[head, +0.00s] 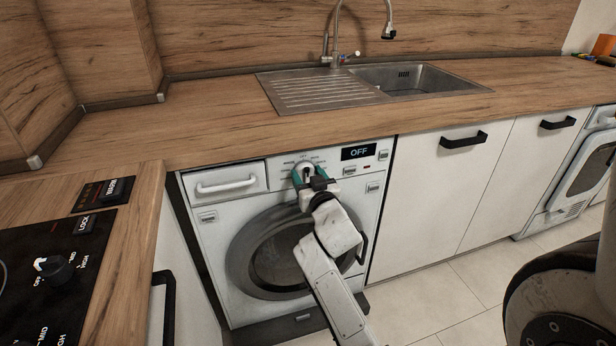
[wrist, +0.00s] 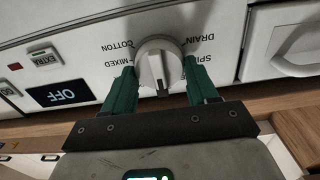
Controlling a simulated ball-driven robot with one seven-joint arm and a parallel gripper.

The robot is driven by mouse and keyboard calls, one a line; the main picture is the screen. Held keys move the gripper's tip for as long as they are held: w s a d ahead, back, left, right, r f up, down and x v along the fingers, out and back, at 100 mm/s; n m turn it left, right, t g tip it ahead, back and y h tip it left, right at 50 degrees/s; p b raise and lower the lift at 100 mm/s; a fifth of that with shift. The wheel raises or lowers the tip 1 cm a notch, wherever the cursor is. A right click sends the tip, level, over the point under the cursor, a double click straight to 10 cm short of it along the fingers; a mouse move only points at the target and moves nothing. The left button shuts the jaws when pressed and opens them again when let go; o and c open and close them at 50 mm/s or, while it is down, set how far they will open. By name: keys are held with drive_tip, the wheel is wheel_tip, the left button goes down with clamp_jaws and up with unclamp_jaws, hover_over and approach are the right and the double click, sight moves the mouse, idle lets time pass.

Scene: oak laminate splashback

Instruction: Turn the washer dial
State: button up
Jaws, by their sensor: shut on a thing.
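The washer (head: 222,235) is a white front-loader under the wooden counter, with a round dark door (head: 275,262). Its dial (wrist: 157,64) is a round white knob with a raised grip bar, ringed by printed labels such as COTTON, MIXED and DRAIN, which appear upside down in the wrist view. My gripper (wrist: 160,82) has its green fingers on both sides of the dial, shut on it. In the head view my gripper (head: 305,176) covers part of the dial (head: 303,167). The washer display (head: 357,152) reads OFF.
A detergent drawer (head: 226,185) with a white handle is left of the dial. A steel sink (head: 410,80) is set in the counter (head: 210,125). White cabinets (head: 435,200) stand to the right. A black cooktop (head: 45,275) with a knob lies at the left.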

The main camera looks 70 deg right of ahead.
drive_tip(key=shift+c, duration=0.5)
drive_tip(key=shift+n, duration=0.4)
drive_tip(key=n, duration=0.2)
drive_tip(key=shift+w+a+n+p, duration=0.1)
drive_tip(key=shift+n+p, duration=0.75)
drive_tip(key=shift+n, duration=2.15)
drive_tip(key=shift+w, duration=0.1)
drive_tip(key=o, duration=1)
